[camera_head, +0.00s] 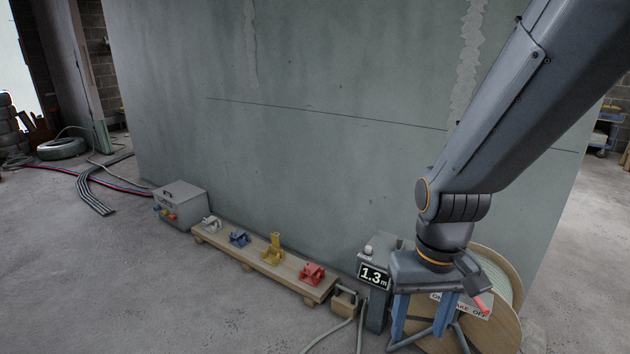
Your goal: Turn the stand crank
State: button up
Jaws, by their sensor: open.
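The reel stand (446,315) is at the lower right, with blue uprights and grey foot tubes, and it carries a wooden reel (505,328) wound with pale conduit. A red grip (484,304), which looks like part of the crank or the brake lever, shows beside the sign reading "BRAKE OFF". My gripper (436,282) points down in front of the stand's top and overlaps it in the picture. It is open, and I see nothing held in it. The gripper hides much of the stand and crank, so I cannot tell whether it touches them.
A grey post with a "1.3 m" display (374,276) stands left of the stand. A padlock-like block (344,303) and cables lie beside it. A plank (262,262) carries several coloured clamps. A grey box (181,204) sits farther left.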

aim_at(400, 245)
jog(key=z, duration=0.4)
jog(key=k, duration=0.6)
jog(key=z, duration=0.55)
jog(key=i, duration=1.3)
jog(key=u, duration=0.55)
jog(key=i, duration=0.45)
jog(key=u, duration=0.3)
